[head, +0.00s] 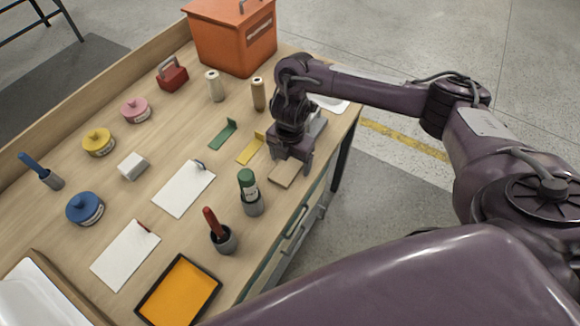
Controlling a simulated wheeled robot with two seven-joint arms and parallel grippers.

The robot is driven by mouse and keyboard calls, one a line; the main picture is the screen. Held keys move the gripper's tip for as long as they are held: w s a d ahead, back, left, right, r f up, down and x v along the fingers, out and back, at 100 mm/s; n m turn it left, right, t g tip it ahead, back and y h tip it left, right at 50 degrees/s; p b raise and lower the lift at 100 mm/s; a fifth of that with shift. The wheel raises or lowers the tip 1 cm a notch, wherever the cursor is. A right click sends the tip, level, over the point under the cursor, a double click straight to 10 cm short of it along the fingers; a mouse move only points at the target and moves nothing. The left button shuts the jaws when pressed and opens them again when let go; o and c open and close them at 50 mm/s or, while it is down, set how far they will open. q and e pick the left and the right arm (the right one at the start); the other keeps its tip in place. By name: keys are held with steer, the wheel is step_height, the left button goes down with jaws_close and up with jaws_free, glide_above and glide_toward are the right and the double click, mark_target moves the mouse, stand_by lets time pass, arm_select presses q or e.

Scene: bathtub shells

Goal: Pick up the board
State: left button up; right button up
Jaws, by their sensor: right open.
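A small tan wooden board (284,174) lies flat on the workbench near its front right edge, between the yellow bracket and the green-topped bottle. My right gripper (291,162) points down at the board's far end, with its fingers on either side of it. The right gripper is open. I cannot tell whether the fingers touch the board, and the gripper hides the board's far part. My left gripper does not show.
A green-topped bottle (249,194) stands close to the left of the board. A yellow bracket (250,149) and a green bracket (223,135) lie beyond. An orange toolbox (232,40) stands at the back. The bench (214,205) drops off to the right.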

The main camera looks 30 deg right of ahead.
steer(key=shift+f, duration=0.15)
steer(key=c, duration=1.1)
